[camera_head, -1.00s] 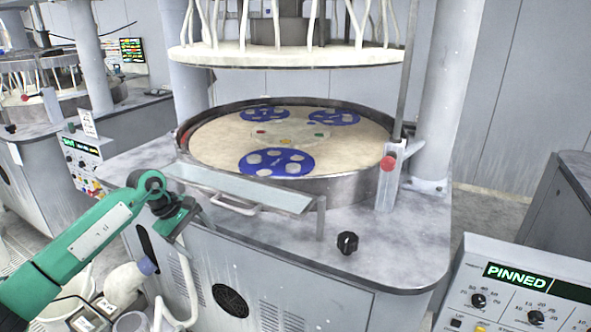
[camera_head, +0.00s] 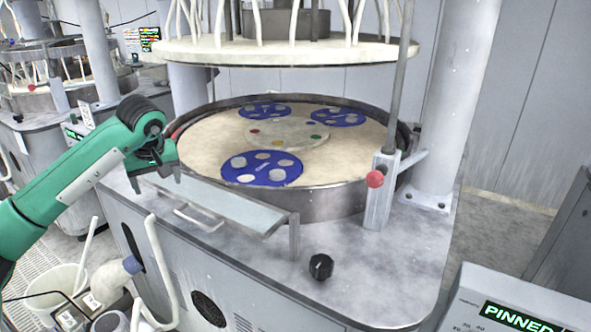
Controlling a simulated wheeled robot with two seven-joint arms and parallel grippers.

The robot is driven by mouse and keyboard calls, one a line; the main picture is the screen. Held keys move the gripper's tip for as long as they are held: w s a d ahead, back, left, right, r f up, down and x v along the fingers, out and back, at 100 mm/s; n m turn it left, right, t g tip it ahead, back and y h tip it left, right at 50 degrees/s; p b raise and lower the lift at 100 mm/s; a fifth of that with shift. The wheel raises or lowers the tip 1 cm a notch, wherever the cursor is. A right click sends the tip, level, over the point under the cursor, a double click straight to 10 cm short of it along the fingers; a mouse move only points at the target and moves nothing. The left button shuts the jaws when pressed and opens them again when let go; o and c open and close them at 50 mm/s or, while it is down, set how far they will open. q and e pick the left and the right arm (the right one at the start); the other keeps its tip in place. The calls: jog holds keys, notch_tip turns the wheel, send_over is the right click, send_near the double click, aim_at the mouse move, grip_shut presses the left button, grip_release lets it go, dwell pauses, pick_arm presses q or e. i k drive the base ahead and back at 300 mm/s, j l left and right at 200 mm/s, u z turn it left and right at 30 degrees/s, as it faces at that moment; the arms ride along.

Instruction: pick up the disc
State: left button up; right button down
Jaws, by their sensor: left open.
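Three blue carriers lie on the cream platen (camera_head: 345,165) inside a round metal rim. The near blue carrier (camera_head: 262,177) holds several pale grey discs, one of them a disc (camera_head: 238,162) at its upper left. The far left carrier (camera_head: 265,111) and far right carrier (camera_head: 341,117) also hold pale discs. My left gripper (camera_head: 157,187) is open and empty, to the left of the platen, above the machine's left edge. It is apart from every disc. My right gripper is not in view.
A glassy tray with a handle (camera_head: 225,200) runs along the rim's front left. A post with a red knob (camera_head: 375,179) stands at the right. A cream upper plate (camera_head: 285,50) with hoses hangs over the platen. A black knob (camera_head: 321,266) sits on the front deck.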

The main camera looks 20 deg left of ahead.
aim_at(275, 175)
jog(key=i+l, duration=0.95)
jog(key=l, duration=0.2)
